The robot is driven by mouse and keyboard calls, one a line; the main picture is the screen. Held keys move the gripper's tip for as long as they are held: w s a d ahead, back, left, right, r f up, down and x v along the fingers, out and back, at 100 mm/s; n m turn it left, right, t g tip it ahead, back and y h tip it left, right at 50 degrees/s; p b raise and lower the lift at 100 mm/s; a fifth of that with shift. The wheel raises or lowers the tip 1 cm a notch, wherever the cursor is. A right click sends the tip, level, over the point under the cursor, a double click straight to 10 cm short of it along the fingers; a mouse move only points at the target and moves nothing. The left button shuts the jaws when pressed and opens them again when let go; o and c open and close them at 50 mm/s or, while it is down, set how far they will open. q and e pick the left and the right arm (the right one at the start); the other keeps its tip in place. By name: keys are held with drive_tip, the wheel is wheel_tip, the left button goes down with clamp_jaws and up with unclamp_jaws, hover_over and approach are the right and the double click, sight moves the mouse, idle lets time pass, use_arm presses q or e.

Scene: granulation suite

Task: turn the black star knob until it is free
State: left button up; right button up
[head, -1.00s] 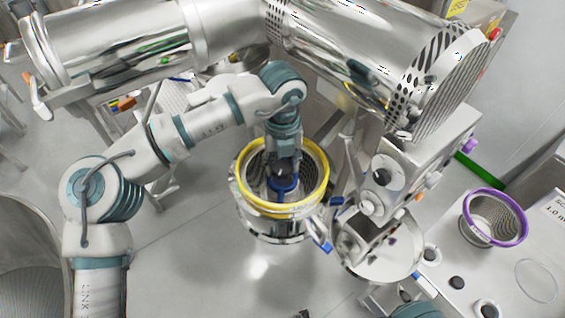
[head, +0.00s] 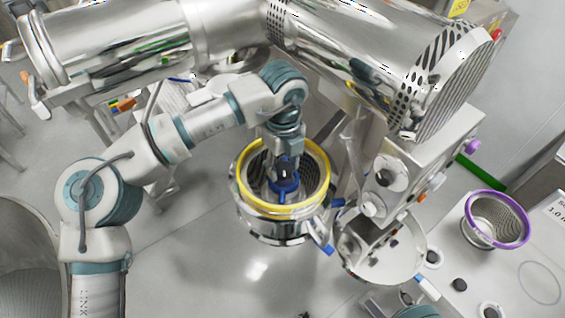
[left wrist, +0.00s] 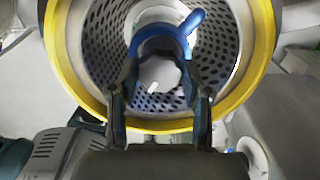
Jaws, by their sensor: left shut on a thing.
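The black star knob (head: 286,173) sits at the middle of a yellow-rimmed perforated steel basket (head: 243,190), above a blue part (head: 285,187). In the left wrist view the knob (left wrist: 160,47) is dark, with a pale face and a small white mark, and lies between my fingertips. The blue part has a lever (left wrist: 192,21) pointing up and right. My left gripper (head: 286,162) reaches down into the basket from above and is shut on the knob. The fingers hide the knob's sides.
A large steel cylinder (head: 370,55) lies across the top, close above my left arm. A machine housing (head: 420,165) with knobs stands to the right. A purple-rimmed basket (head: 497,219) sits on the right table. Floor in front of the yellow-rimmed basket is clear.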

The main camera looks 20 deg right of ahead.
sight(286, 167)
use_arm(q)
drive_tip(key=shift+s+f, duration=0.1)
drive_tip(key=shift+f, duration=0.05)
use_arm(e)
drive_tip(key=shift+d, duration=0.15)
use_arm(q)
drive_tip(key=o, duration=1.2)
drive_tip(key=shift+d, duration=0.1)
drive_tip(key=shift+c, duration=0.2)
drive_tip(key=shift+d, duration=0.1)
use_arm(e)
drive_tip(key=shift+d, duration=0.4)
use_arm(q)
drive_tip(key=shift+r, duration=0.6)
wheel_tip(286, 167, up, 11)
drive_tip(key=shift+d, duration=0.2)
use_arm(e)
drive_tip(key=shift+a, duration=0.3)
use_arm(q)
drive_tip(key=shift+a, duration=0.1)
